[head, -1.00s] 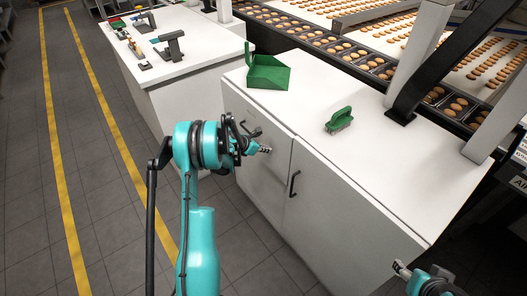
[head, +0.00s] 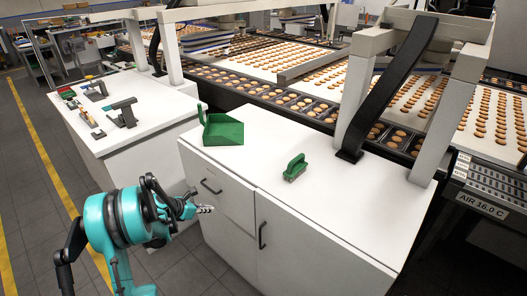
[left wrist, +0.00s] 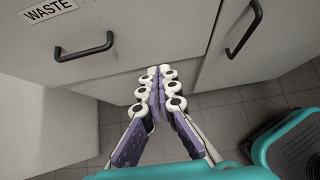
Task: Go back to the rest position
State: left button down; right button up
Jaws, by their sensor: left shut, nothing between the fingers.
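My left gripper (head: 205,209) is shut and empty in front of the white cabinet (head: 314,233), below the level of its top. In the left wrist view its fingers (left wrist: 159,72) meet at the tips, with a drawer front labelled WASTE (left wrist: 48,11) ahead of them. The fingers look apart from the black drawer handle (left wrist: 84,47). My right gripper does not show in the head view now.
A green dustpan (head: 222,128) and a green brush (head: 294,168) stand on the cabinet top. A second white counter (head: 150,129) at the left holds handheld tools. Behind runs a conveyor with biscuits in trays (head: 262,91). Grey floor is clear at the left.

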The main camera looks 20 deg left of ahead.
pick_arm(q)
jog(key=shift+d, duration=0.1)
jog(key=s+d+r+m+g+y, duration=0.1)
jog(key=s+d+r+m, duration=0.3)
jog(key=d+r+m, duration=0.4)
jog(key=s+d+r+m+g+y, duration=0.1)
jog(key=s+d+r+m, duration=0.4)
jog(key=d, duration=0.4)
jog(key=s+d+r+m+y, duration=0.1)
jog(key=s+d+m, duration=0.4)
jog(key=s+m, duration=0.3)
jog(key=s+d+r+m, duration=0.2)
jog(key=s+d+m, duration=0.3)
jog(key=s+m, duration=0.3)
jog(key=shift+s+r+m+y, duration=0.15)
jog(key=shift+s+m+y, duration=0.2)
jog(key=shift+m, duration=0.85)
jog(key=shift+d, duration=0.1)
